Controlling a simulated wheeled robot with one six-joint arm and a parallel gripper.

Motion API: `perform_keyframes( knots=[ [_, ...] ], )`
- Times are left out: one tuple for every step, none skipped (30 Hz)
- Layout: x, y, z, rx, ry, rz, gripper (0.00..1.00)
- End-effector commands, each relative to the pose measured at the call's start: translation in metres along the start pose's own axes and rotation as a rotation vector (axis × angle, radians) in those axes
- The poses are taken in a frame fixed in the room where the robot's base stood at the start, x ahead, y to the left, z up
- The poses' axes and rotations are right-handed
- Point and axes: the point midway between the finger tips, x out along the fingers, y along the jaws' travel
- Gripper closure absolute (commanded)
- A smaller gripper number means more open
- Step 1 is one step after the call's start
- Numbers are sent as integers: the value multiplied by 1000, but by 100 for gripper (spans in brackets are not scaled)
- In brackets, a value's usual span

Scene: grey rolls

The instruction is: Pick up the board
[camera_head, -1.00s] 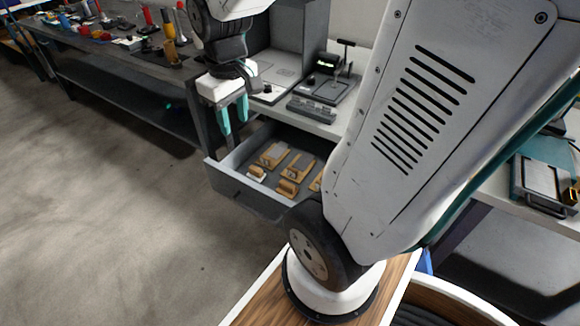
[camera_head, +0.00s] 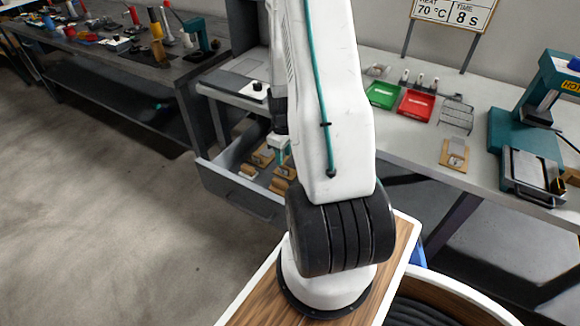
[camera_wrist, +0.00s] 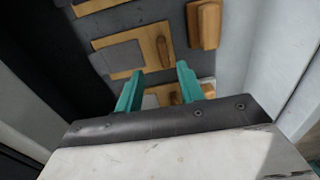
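Several wooden boards, some with grey plates, lie in the open grey drawer (camera_head: 240,198). In the head view, one wooden board (camera_head: 262,158) shows in the drawer beside my arm, and my arm hides part of the drawer. My gripper (camera_head: 279,147) is above the drawer. In the wrist view, my gripper (camera_wrist: 160,72) has its two teal fingers apart, with nothing held between them. A board with a grey plate (camera_wrist: 122,58) and a small wooden handle lies just past the fingertips. Another board (camera_wrist: 152,98) shows partly between and behind the fingers.
A wooden block (camera_wrist: 204,25) lies beside the boards. Drawer walls stand close on both sides. On the counter are a green tray (camera_head: 382,95), a red tray (camera_head: 416,104), a wire rack (camera_head: 457,115), a wooden piece with a grey plate (camera_head: 454,154) and a teal press (camera_head: 530,120).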

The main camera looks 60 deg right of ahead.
Motion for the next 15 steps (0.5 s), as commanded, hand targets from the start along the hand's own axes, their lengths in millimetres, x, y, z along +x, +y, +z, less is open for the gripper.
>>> perform_keyframes(
  knots=[
    [7,-1,1,0,-2,-2,62],
    [10,-1,1,0,-2,-2,62],
    [14,-2,2,0,-2,-2,62],
    [18,-3,2,0,-2,-2,62],
    [22,-4,3,0,-2,-2,62],
    [28,-5,4,0,-3,-3,62],
    [33,-6,5,0,-3,-3,62],
    [37,-8,6,0,-3,-3,62],
    [43,-8,7,0,-3,-3,62],
    [47,-8,6,0,-2,-2,62],
    [51,-7,6,0,-2,-2,62],
    [55,-8,6,0,-2,-2,62],
    [57,-8,6,0,-2,-2,62],
    [58,-7,6,0,-1,-1,62],
    [60,-7,6,0,0,0,62]
  ],
)
